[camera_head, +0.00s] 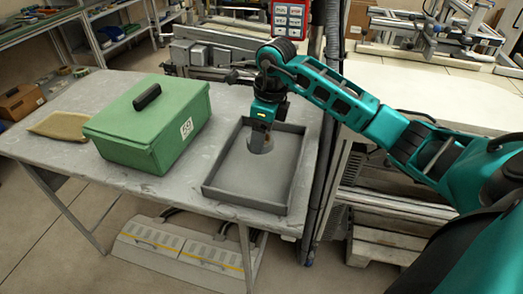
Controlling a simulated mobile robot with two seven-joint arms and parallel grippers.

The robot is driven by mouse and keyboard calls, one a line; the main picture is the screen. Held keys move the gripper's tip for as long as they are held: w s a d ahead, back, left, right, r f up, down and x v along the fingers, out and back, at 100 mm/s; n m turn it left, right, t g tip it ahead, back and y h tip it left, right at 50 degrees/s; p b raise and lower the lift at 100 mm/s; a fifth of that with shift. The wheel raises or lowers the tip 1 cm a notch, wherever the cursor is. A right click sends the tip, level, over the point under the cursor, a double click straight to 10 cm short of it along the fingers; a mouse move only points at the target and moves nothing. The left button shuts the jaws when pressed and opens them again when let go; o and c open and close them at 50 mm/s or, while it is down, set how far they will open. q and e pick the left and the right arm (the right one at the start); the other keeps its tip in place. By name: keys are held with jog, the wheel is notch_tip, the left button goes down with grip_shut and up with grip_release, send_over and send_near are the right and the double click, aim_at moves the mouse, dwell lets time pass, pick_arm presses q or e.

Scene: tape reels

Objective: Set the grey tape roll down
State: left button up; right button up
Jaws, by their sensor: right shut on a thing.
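My right gripper (260,141) points down over the dark grey tray (235,202) on the table. It is shut on the grey tape roll (268,148), a small roll at the fingertips, partly hidden by the fingers. The roll is within the tray's outline, towards its far half. I cannot tell whether the roll touches the tray floor. The rest of the tray floor shows bare. My left gripper is not in view.
A green lidded box (150,125) with a black handle stands left of the tray on the grey table (85,185). A flat tan pouch (60,126) lies further left. A dark post (325,120) rises right of the tray. A red-framed panel (290,18) is behind.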

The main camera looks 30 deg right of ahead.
aim_at(259, 162)
jog(key=shift+f, duration=2.75)
jog(key=shift+f, duration=0.15)
jog(key=o, duration=1)
